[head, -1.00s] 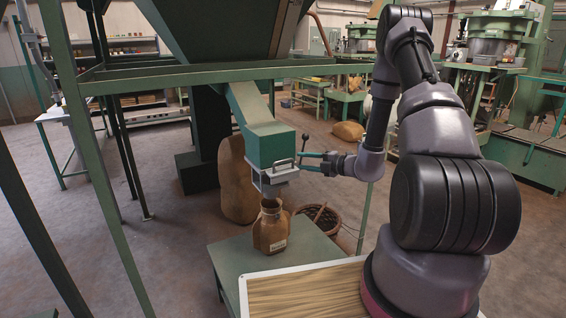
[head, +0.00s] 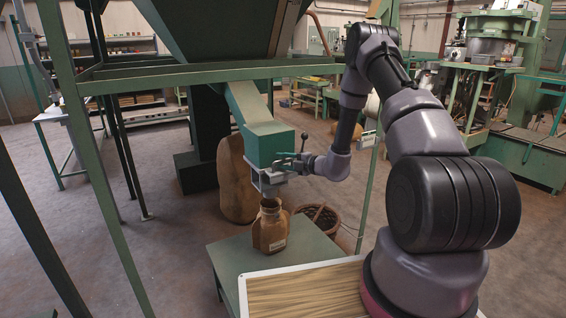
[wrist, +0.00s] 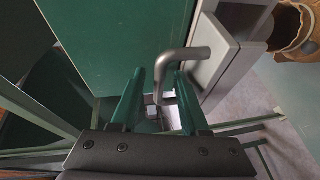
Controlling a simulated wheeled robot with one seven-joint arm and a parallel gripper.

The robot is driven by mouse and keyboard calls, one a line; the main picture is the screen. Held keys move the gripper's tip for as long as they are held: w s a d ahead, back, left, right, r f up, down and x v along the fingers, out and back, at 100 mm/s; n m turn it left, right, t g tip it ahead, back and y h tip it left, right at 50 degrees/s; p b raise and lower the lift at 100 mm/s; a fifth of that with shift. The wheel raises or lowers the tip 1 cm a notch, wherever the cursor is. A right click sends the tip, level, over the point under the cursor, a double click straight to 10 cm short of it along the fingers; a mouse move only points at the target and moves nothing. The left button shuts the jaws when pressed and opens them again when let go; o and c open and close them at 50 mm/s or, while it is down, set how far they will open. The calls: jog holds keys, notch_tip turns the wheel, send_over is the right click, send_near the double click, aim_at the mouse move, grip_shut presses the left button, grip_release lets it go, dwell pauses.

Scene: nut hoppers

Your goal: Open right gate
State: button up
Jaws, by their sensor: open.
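The gate (head: 268,184) is a grey metal slide at the mouth of the green hopper chute (head: 262,135). It also shows in the wrist view (wrist: 232,45). Its bent grey handle (wrist: 184,58) sticks out toward my gripper. My gripper (head: 288,164) is at the chute's right side, close against the gate. In the wrist view its two green fingers (wrist: 158,98) are apart, and the handle's bent end lies between them. I cannot tell whether either finger touches it. The fingers partly hide the handle in the head view.
A brown jar (head: 270,230) stands on the green table (head: 225,265) below the chute. A tray (head: 300,295) lies in front. Green frame posts (head: 100,180) stand left, and a crossbar (head: 210,72) runs above. A basket (head: 322,220) and sack (head: 236,180) stand behind.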

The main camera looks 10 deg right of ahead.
grip_shut()
dwell(1.4)
